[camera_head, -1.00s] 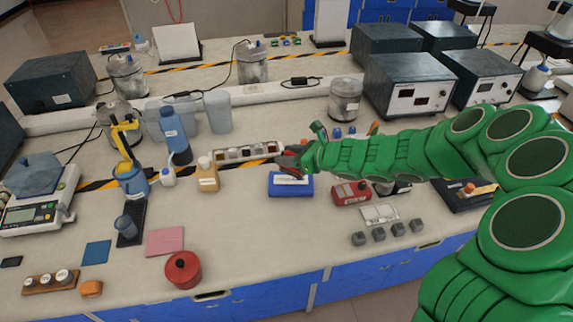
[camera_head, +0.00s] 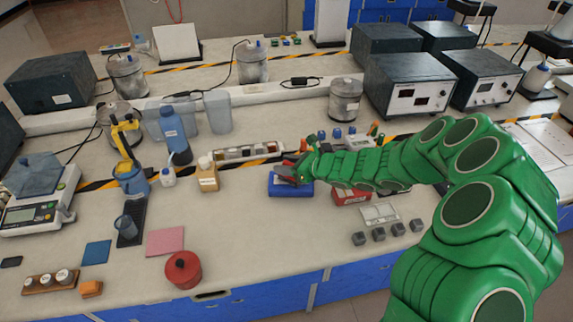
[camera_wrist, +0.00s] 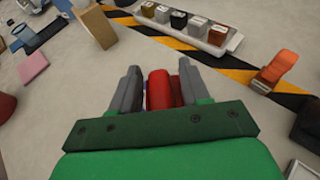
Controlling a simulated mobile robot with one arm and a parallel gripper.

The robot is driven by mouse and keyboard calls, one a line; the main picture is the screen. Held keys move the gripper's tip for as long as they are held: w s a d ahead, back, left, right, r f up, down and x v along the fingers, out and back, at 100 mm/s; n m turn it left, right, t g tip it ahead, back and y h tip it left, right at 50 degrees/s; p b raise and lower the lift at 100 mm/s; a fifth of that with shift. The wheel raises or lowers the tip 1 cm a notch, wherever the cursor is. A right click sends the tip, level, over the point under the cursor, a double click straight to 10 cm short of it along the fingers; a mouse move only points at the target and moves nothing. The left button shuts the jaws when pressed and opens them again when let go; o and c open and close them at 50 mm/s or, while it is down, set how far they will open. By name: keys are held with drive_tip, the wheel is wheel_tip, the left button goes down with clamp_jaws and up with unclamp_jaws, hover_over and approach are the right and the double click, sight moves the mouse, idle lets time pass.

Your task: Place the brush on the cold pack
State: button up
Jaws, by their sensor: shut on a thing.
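The cold pack (camera_head: 305,190) is a blue, flat block on the bench, just right of the middle in the head view. My gripper (camera_head: 287,172) is over the cold pack and covers much of its top. In the wrist view my gripper (camera_wrist: 158,82) is shut on a red piece between its two grey fingers, which I take to be the brush (camera_wrist: 158,92). The brush's far end is hidden, and I cannot tell whether it touches the cold pack. In the wrist view the cold pack is almost wholly hidden behind the gripper.
A red box (camera_head: 350,195) is close on the right under my arm. The bench in front of the cold pack is clear.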

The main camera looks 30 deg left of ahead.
drive_tip(key=o, duration=1.1)
drive_tip(key=shift+f, duration=0.1)
drive_tip(key=shift+c, duration=0.2)
drive_tip(key=v, duration=1.2)
